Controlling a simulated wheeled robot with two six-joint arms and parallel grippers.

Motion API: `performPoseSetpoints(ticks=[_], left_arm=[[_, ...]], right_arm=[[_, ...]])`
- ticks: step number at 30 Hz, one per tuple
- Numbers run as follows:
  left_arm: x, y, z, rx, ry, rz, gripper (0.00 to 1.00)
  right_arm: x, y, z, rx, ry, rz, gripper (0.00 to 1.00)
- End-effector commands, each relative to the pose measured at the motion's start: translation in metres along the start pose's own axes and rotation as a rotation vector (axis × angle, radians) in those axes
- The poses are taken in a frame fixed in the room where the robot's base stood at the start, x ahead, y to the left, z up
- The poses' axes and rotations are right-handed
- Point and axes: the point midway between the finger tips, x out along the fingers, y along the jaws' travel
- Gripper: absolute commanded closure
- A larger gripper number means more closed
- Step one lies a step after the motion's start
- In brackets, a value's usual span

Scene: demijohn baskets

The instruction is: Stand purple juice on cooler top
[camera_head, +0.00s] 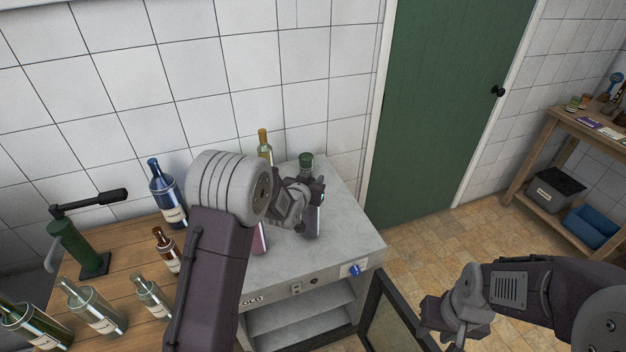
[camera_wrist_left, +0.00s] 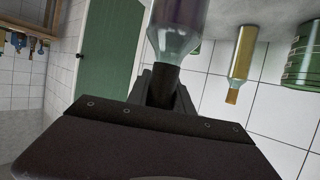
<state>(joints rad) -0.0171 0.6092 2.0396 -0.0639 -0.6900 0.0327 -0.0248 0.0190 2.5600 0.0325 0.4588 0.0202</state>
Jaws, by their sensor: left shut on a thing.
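My left gripper (camera_head: 312,192) is over the cooler top (camera_head: 345,245), shut on the neck of a bottle (camera_head: 313,222). In the left wrist view, which is upside down, this bottle (camera_wrist_left: 178,28) has clear glass near the neck and a purplish tint further along; I take it for the purple juice. It looks roughly upright. Its base is cut off there, and I cannot tell whether it touches the cooler top. The left gripper also shows in the wrist view (camera_wrist_left: 163,85). My right gripper (camera_head: 455,318) is away at the lower right; its jaw opening is unclear.
A yellowish bottle (camera_head: 265,147), a green-topped bottle (camera_head: 306,162) and a pink bottle (camera_head: 259,240) are around the left gripper. The wooden table (camera_head: 120,275) at left holds several bottles and a green corking tool (camera_head: 75,245). The cooler's front right top is clear.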

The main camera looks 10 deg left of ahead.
Motion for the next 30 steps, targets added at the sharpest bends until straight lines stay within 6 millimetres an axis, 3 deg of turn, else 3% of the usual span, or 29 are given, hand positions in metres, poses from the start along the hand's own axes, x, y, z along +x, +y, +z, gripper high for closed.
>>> performPoseSetpoints(ticks=[4,5,6,7,19,30], left_arm=[[0.002,0.0,0.002,0.0,0.005,0.0,1.0],[0.001,0.0,0.003,0.0,0.0,0.0,0.65],[0.001,0.0,0.003,0.0,0.0,0.0,0.53],[0.001,0.0,0.003,0.0,-0.001,0.0,0.51],[-0.005,0.0,0.0,0.0,0.001,0.0,0.51],[-0.087,0.0,0.0,0.0,0.003,-0.001,0.51]], right_arm=[[0.005,0.0,0.001,0.0,0.0,0.0,0.64],[0.004,0.0,0.001,0.0,0.0,0.0,0.64],[0.004,0.0,0.0,0.0,0.0,0.0,0.64],[0.004,0.0,0.0,0.0,0.0,0.0,0.64],[0.002,0.0,0.0,0.0,0.0,0.0,0.64],[0.019,0.0,0.002,0.0,0.0,0.0,0.64]])
